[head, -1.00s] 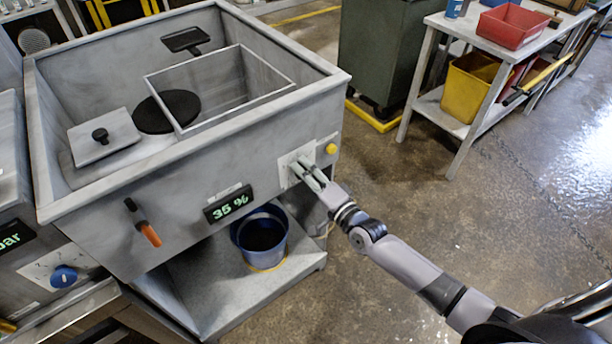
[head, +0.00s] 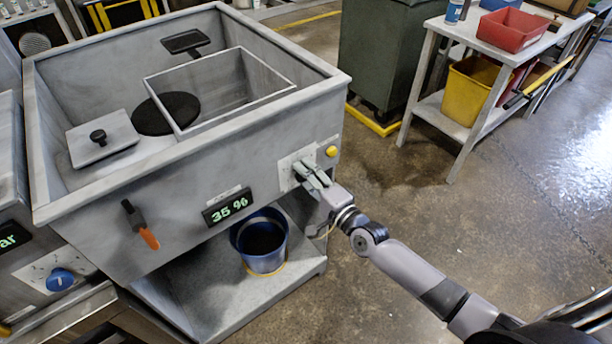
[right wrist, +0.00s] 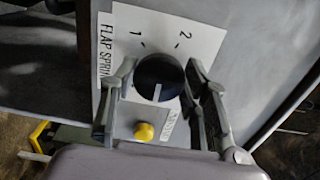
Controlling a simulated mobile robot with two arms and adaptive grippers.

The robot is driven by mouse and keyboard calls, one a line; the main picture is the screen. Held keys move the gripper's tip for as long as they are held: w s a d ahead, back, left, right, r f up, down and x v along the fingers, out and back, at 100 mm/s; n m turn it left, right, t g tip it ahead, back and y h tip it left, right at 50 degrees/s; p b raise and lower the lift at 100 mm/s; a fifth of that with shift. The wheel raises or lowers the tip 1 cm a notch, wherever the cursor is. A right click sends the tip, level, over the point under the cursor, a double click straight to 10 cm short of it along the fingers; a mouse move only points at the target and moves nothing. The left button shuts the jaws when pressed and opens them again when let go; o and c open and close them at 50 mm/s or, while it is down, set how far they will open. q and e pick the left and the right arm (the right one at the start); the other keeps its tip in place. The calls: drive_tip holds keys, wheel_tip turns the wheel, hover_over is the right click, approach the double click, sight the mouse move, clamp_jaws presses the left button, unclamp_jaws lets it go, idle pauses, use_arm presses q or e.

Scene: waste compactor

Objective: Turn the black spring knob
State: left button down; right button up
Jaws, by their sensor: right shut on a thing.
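The black spring knob (right wrist: 158,76) sits on a white plate (right wrist: 205,42) marked "FLAP SPRIN…", with numbers 1 and 2 above it in the right wrist view. The white line on the knob points down, away from the numbers. My right gripper (right wrist: 160,82) is shut on the knob, one finger on each side. In the head view the right gripper (head: 311,174) is at the right end of the grey machine's front and mostly hides the knob. My left gripper is not in view.
A yellow button (right wrist: 144,131) is close beside the knob and also shows in the head view (head: 331,151). A "35 %" display (head: 228,207) and an orange-tipped lever (head: 141,225) are farther left. A blue bucket (head: 262,258) stands on the shelf below.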

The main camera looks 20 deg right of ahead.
drive_tip(key=o, duration=1.1)
drive_tip(key=v, duration=1.2)
